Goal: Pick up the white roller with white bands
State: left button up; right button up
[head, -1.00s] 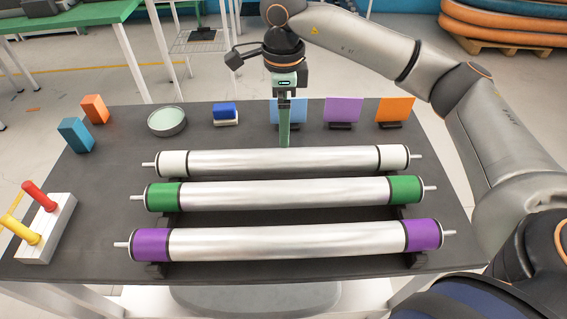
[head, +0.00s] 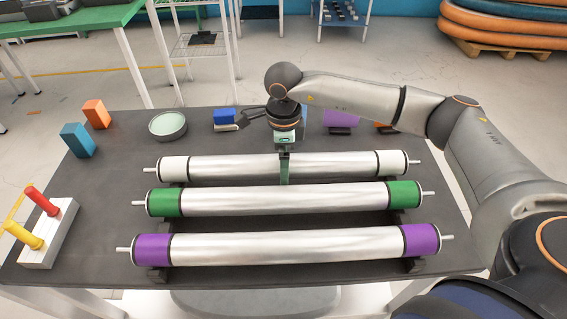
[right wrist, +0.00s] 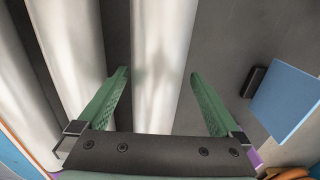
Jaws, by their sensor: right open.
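The roller with white bands (head: 230,166) is the farthest of three silver rollers and lies level across its supports. My right gripper (head: 284,172) points down over its middle, coming from above. In the right wrist view the open fingers (right wrist: 158,76) stand on either side of the silver tube (right wrist: 160,40), with gaps on both sides. A green finger shows in front of this roller in the head view, near the gap to the roller with green bands (head: 280,198). My left gripper is not in view.
The roller with purple bands (head: 290,246) lies nearest. A round dish (head: 168,125), a blue-and-white block (head: 225,118) and a purple card (head: 340,118) stand behind. A blue card (right wrist: 290,95) is beyond the fingers. A white block with red and yellow handles (head: 55,240) sits left.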

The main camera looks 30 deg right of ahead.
grip_shut()
dwell(0.8)
jog(key=shift+r, duration=0.1)
